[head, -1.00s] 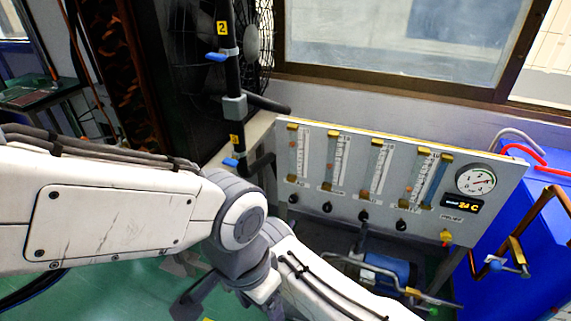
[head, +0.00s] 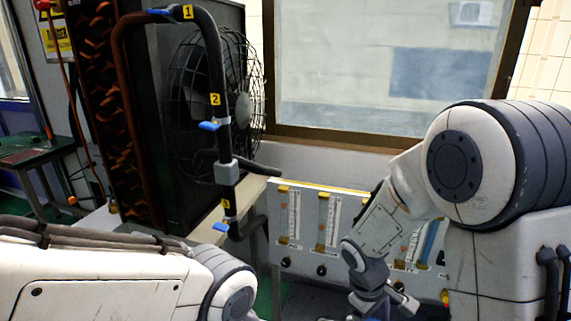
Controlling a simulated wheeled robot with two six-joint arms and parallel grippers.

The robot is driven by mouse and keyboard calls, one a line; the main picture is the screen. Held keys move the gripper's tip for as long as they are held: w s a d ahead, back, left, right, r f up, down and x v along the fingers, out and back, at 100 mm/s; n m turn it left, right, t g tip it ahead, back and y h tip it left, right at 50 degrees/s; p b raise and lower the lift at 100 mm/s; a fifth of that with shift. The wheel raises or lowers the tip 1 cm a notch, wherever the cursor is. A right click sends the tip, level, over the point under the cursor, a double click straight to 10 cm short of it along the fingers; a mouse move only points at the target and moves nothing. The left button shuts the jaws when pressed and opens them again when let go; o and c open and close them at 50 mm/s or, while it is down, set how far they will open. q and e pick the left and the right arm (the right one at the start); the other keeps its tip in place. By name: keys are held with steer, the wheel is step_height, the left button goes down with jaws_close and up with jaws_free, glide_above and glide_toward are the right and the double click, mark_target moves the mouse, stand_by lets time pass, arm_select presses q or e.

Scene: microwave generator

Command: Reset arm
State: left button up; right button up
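My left arm (head: 110,280) comes in from the lower left and ends in view at a rounded joint near the bottom edge. Its gripper is out of the picture. My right arm (head: 480,170) comes in from the right, bends at a large round joint and reaches down to the bottom middle. The dark end of it, with what seems to be my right gripper (head: 383,303), is at the bottom edge in front of the flowmeter panel (head: 305,255). Its fingers are too small and cut off to tell open from shut. No held object shows.
A black pipe (head: 215,65) with blue-handled valves and yellow number tags stands left of centre, before a caged fan (head: 250,90) and radiator (head: 105,75). A window (head: 375,60) is behind. A small table (head: 30,150) is at the far left.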

steer(key=s+a+r+y+p, duration=0.2)
steer(key=s+a+r+p, duration=0.3)
steer(key=r, duration=0.5)
steer(key=s+a+r+y+p, duration=0.1)
steer(key=s+a+r+p, duration=0.4)
steer(key=s+a+r, duration=0.4)
steer(key=s+r, duration=0.1)
steer(key=s, duration=0.2)
steer(key=shift+r+y, duration=0.3)
steer(key=shift+y, duration=0.1)
steer(key=shift+w, duration=0.1)
stand_by(2.0)
